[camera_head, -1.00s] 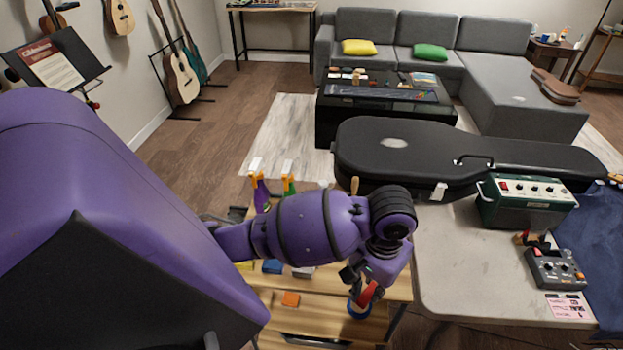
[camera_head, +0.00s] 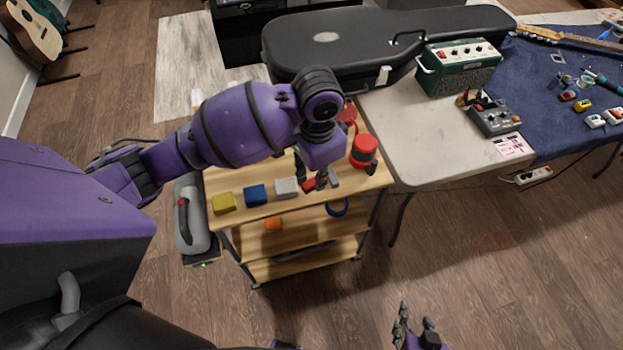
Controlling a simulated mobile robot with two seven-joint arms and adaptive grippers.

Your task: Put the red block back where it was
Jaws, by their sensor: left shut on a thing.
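The red block (camera_head: 309,185) is between the fingers of my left gripper (camera_head: 318,179), which is shut on it at the top of the wooden shelf cart (camera_head: 248,215). The fingers partly cover the block; I cannot tell whether it touches the cart top. It is just right of the white block (camera_head: 286,188), in line with the blue block (camera_head: 256,194) and the yellow block (camera_head: 223,203). My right gripper (camera_head: 416,318) is at the bottom edge, empty over the floor, its fingers apart.
A red round container (camera_head: 364,150) stands at the cart's right corner. The folding table (camera_head: 420,150) with the green amplifier (camera_head: 460,66) is to the right.

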